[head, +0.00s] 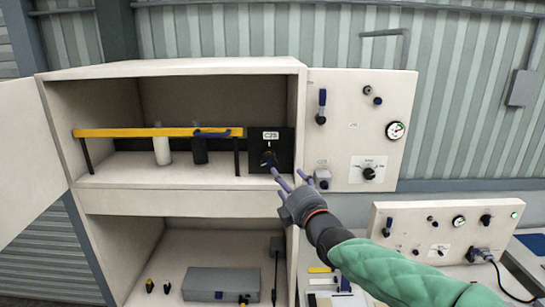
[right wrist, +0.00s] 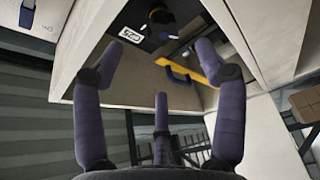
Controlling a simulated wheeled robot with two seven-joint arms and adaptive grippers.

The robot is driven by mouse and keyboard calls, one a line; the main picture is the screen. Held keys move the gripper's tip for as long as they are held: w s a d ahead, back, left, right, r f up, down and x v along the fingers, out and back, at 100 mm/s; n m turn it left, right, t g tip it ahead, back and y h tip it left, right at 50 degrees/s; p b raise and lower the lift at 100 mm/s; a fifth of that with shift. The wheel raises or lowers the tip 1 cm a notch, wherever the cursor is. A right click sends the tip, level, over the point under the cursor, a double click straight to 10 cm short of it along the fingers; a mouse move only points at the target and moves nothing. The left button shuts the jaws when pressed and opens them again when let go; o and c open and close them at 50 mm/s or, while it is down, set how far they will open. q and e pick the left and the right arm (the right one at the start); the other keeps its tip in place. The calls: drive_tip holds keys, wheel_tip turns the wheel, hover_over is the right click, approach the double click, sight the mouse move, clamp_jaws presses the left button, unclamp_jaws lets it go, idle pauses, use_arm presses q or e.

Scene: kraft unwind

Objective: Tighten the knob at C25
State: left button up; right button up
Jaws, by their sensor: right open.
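The C25 knob (head: 268,158) is dark with a blue part and sits on a black panel (head: 284,150) under a white C25 label (head: 271,135), at the right end of the upper cabinet compartment. My right gripper (head: 290,178) is open and empty, its purple fingers spread just below and right of the knob, apart from it. In the right wrist view the knob (right wrist: 160,18) and the label (right wrist: 128,36) show at the top, beyond the spread fingertips (right wrist: 160,52). My left gripper is not in view.
A yellow bar (head: 150,132) crosses the compartment, with a white cylinder (head: 162,150) and a black cylinder (head: 199,150) behind it. A beige panel (head: 345,130) with a gauge, dial and switches stands right of the knob. A cabinet door (head: 25,160) hangs open at left.

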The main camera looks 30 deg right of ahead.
sight(271, 163)
drive_tip(key=w+p, duration=0.1)
drive_tip(key=w, duration=0.2)
drive_tip(key=w+d+p, duration=0.1)
drive_tip(key=w, duration=0.2)
drive_tip(key=w+r+p, duration=0.1)
drive_tip(key=w+p, duration=0.1)
drive_tip(key=w, duration=0.1)
drive_tip(key=shift+w+d, duration=0.15)
drive_tip(key=shift+w, duration=0.05)
drive_tip(key=shift+w+d, duration=0.15)
drive_tip(key=shift+w, duration=0.5)
